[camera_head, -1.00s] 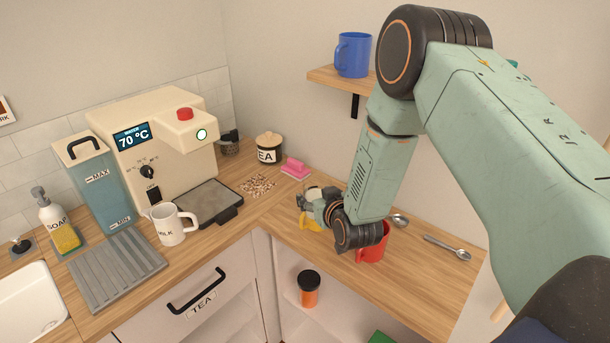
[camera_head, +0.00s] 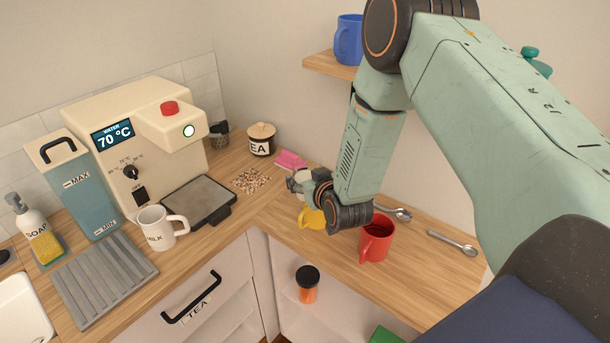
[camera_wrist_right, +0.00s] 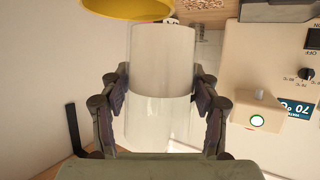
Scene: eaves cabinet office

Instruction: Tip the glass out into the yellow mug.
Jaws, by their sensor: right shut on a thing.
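My right gripper (camera_head: 301,183) is shut on the glass (camera_wrist_right: 162,60), above the right counter. In the right wrist view its fingers (camera_wrist_right: 162,92) press on both sides of the glass. That view is upside down; the glass looks about upright, with a cloudy whitish content in its lower part and clear wall above. The yellow mug (camera_head: 312,219) stands on the counter just below the gripper, partly hidden by my wrist. Its rim (camera_wrist_right: 125,10) shows at the wrist view's top edge, apart from the glass in the picture. My left gripper is not in view.
A red mug (camera_head: 376,242) with dark content stands close to the right of my wrist. Spoons (camera_head: 452,243) lie further right. A pink object (camera_head: 291,160), spilled bits (camera_head: 250,180) and a tea jar (camera_head: 261,140) are behind.

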